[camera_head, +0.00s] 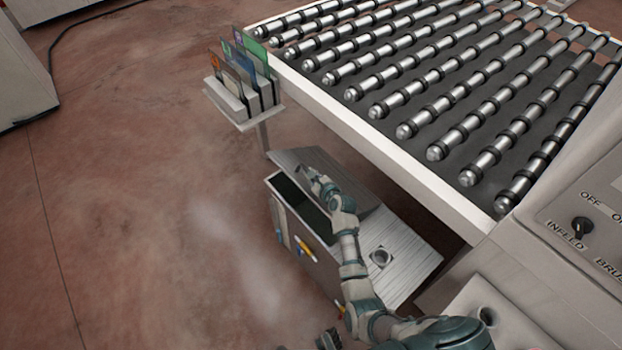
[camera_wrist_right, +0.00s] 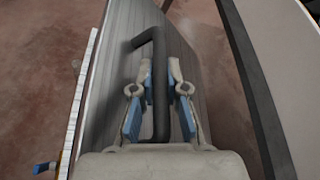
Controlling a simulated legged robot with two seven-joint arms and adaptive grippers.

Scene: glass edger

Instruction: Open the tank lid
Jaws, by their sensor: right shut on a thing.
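The tank (camera_head: 395,275) is a grey metal box on the floor beside the roller conveyor. Its lid (camera_head: 355,188) is tilted up on the conveyor side, and a dark opening (camera_head: 288,187) shows to its left. My right gripper (camera_head: 316,180) reaches to the lid. In the right wrist view, my right gripper (camera_wrist_right: 158,85) is shut on the black lid handle (camera_wrist_right: 160,95), with blue pads on both sides. The ribbed lid surface (camera_wrist_right: 112,75) lies behind it. A dark part of what seems my left gripper (camera_head: 328,340) shows at the bottom edge; its jaws are unclear.
The roller conveyor's white side rail (camera_head: 385,150) runs close beside the lid. A rack (camera_head: 240,105) with coloured sheets stands behind the tank. A control panel (camera_head: 585,230) with a knob is at right. The floor (camera_head: 150,200) to the left is clear.

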